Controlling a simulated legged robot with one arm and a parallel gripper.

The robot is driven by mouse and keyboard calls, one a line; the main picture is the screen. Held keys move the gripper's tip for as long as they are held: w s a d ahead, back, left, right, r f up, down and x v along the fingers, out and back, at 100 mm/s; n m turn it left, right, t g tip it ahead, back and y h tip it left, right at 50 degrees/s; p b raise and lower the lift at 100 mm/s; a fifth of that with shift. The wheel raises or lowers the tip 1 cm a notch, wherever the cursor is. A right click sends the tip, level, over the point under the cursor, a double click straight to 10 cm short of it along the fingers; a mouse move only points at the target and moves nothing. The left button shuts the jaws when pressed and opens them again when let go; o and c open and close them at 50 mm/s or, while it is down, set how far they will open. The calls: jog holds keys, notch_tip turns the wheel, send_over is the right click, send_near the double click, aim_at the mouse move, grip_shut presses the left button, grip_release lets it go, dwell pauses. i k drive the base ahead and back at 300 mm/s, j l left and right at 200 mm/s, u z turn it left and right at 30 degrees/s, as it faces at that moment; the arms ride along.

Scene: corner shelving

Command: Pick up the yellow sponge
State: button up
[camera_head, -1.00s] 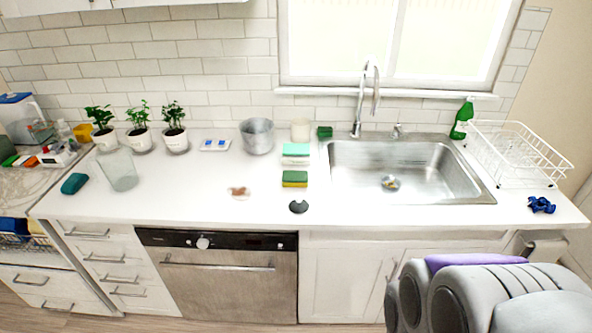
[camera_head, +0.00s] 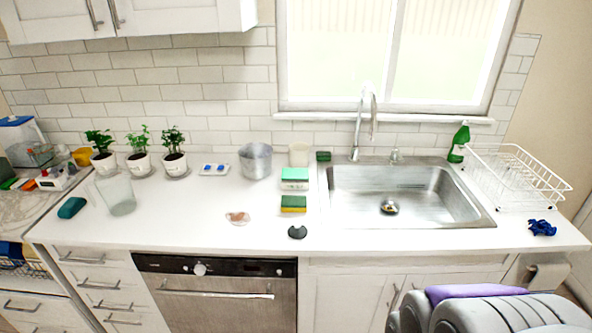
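A yellow sponge with a green top (camera_head: 293,204) lies on the white counter (camera_head: 190,222), left of the sink. Behind it is a white sponge with a light green top (camera_head: 294,178). A small dark green sponge (camera_head: 323,156) sits at the sink's back left corner. My folded arm shows at the bottom right, below the counter front. The gripper's fingers cannot be made out, and nothing of mine is near the sponge.
A dark round item (camera_head: 297,232) lies in front of the sponge, and a small pinkish dish (camera_head: 238,218) to its left. A metal pot (camera_head: 256,161) stands behind. The sink (camera_head: 400,178), faucet (camera_head: 361,125) and dish rack (camera_head: 515,175) are to the right.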

aim_at(290, 204)
jog(key=i+j, duration=0.8)
jog(key=i, duration=0.1)
